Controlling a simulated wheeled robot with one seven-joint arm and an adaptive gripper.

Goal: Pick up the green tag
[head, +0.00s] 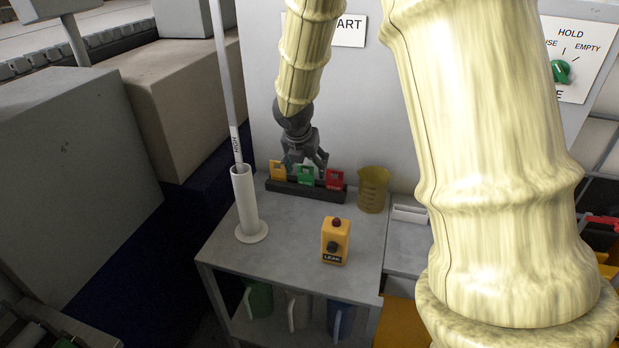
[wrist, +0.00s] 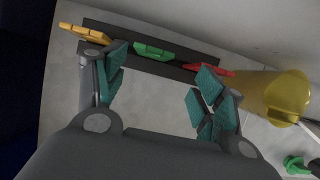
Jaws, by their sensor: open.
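The green tag (head: 306,175) stands in the middle of a dark rack (head: 290,189) on the grey table, between a yellow tag (head: 278,171) and a red tag (head: 334,179). In the wrist view the green tag (wrist: 154,50) shows beyond and between the spread fingers. My gripper (head: 305,163) points down just above the rack, open and empty. In the wrist view my gripper (wrist: 158,88) has its left fingers near the yellow tag (wrist: 84,34) and its right fingers near the red tag (wrist: 208,70). I cannot tell whether any finger touches a tag.
A yellow translucent beaker (head: 373,190) stands right of the rack, close to my right fingers. A white tube holder (head: 246,205) with a tall rod stands left. A yellow LEAK box (head: 335,241) sits in front. A grey wall panel rises behind the rack.

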